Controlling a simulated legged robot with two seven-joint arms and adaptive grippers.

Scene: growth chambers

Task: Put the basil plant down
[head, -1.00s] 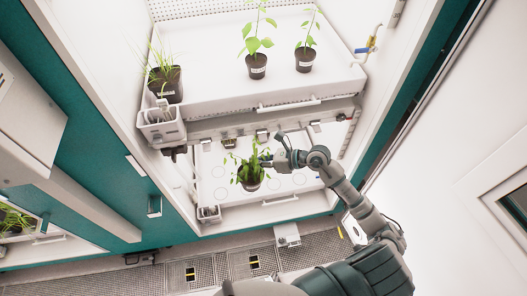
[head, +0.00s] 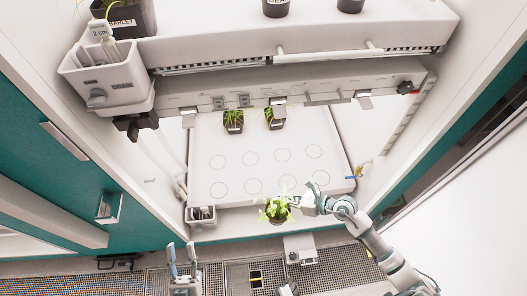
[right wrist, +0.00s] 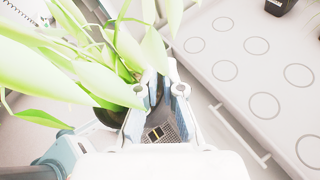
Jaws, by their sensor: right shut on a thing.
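The basil plant (head: 277,210), leafy green in a dark pot, is held just in front of the lower shelf's white tray (head: 200,172), apart from its marked circles as far as I can tell. My right gripper (head: 306,203) is shut on it from the right. In the right wrist view the basil's leaves (right wrist: 60,70) fill the left side and hide most of the pot; the fingers (right wrist: 163,92) are beside the pot, and the tray (right wrist: 225,100) lies to the right. My left gripper (head: 182,260) is empty and open, low at the left.
Two potted plants (head: 233,121) (head: 275,118) stand at the back of the lower tray; its front circles are bare. The upper shelf (head: 300,35) overhangs the back. A small grey box (head: 201,215) sits at the tray's front left corner. Chamber walls close both sides.

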